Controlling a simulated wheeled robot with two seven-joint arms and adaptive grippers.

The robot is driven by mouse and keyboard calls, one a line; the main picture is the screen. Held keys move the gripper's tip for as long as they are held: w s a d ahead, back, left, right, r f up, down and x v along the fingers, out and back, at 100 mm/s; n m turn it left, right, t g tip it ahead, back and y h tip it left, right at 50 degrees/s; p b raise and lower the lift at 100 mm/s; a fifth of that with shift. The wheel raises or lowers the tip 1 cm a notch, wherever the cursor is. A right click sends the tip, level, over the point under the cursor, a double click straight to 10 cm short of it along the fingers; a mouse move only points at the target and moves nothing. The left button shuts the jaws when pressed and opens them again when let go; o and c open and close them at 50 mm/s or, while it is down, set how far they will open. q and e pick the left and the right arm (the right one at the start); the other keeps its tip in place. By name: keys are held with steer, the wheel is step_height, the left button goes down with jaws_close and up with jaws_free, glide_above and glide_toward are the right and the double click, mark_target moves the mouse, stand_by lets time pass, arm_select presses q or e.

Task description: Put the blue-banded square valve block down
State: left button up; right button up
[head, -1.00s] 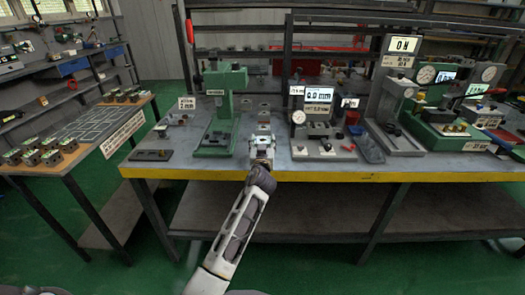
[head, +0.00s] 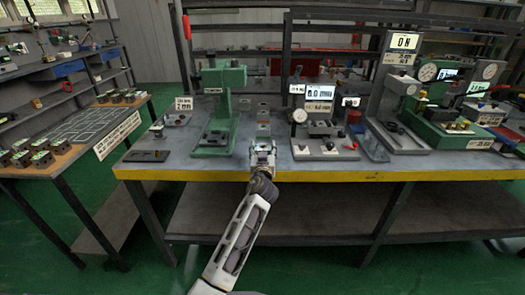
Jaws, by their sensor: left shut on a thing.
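My left gripper (head: 262,148) is over the front middle of the grey workbench (head: 222,172), close to its yellow front edge. It is shut on a small block, taken to be the square valve block. The block is mostly hidden by the fingers, and its blue band cannot be made out at this size. Whether the block touches the bench top cannot be told. My right gripper is not in view.
A green press (head: 219,105) stands left of the gripper, and a dial gauge stand (head: 322,132) stands to its right. Small grey pieces lie on the bench behind it. A side table (head: 60,170) at the left carries several valve blocks.

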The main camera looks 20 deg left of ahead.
arm_select(q)
steer(key=shift+f, duration=0.1)
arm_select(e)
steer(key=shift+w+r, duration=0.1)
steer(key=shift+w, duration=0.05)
arm_select(q)
steer(key=o, duration=0.9)
steer(key=shift+f, duration=0.1)
steer(key=o, duration=0.4)
steer(key=shift+o, duration=0.2)
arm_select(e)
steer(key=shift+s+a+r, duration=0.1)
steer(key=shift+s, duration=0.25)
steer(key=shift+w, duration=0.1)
